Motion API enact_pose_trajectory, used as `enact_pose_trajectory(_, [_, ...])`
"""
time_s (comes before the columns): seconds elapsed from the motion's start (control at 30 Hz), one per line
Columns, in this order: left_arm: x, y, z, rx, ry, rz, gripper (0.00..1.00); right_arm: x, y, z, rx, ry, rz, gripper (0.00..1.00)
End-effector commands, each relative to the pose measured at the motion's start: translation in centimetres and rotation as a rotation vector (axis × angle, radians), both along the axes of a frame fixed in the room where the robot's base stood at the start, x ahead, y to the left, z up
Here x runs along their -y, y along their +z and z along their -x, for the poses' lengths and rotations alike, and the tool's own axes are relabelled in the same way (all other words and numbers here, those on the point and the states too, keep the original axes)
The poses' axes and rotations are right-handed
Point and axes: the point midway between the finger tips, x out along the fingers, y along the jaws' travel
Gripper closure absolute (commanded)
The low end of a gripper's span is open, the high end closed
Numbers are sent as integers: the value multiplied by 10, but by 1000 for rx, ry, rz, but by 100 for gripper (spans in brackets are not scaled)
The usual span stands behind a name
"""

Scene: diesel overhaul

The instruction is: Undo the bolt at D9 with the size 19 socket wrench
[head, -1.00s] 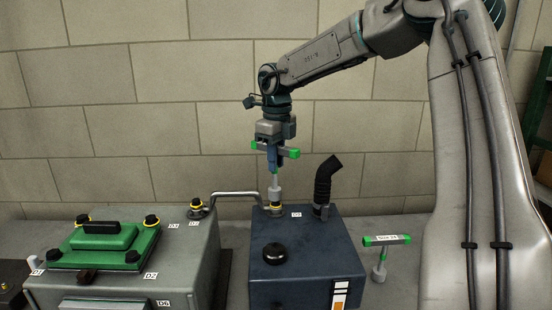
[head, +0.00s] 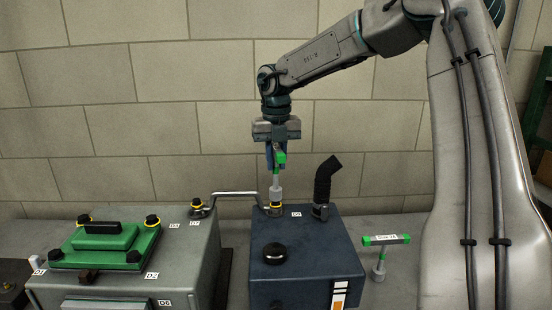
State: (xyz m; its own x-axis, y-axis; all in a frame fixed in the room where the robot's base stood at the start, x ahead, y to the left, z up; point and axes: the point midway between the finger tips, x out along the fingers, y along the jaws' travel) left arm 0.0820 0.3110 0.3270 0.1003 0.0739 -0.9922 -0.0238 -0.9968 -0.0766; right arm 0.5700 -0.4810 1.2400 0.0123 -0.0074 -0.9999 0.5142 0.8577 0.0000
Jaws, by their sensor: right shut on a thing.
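My right gripper (head: 276,160) points straight down and is shut on a T-handled socket wrench (head: 275,186) with green handle ends. Its handle now lies nearly end-on to me. The wrench stands upright, its socket down over the yellow-ringed bolt (head: 274,208) beside the D9 label (head: 296,214), at the back left of the dark blue box (head: 305,250). The socket hides the bolt head. I cannot read a size on the held wrench. My left gripper is not in view.
A second green-ended T-wrench (head: 386,240) stands right of the blue box. A bent metal pipe (head: 235,194) runs left from the D9 bolt, and a black hose (head: 324,180) rises close on its right. A grey housing (head: 190,265) with a green cover (head: 103,240) stands left.

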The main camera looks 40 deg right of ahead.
Motion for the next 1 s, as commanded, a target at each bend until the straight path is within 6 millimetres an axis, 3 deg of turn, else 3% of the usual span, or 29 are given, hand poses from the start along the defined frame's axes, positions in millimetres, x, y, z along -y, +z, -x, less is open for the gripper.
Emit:
enact_pose_trajectory(0.3, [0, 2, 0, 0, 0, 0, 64, 0, 0, 0, 1, -161, 0, 100])
enact_pose_trajectory(1.0, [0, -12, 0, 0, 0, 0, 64, 0, -15, 0, 1, -160, 0, 100])
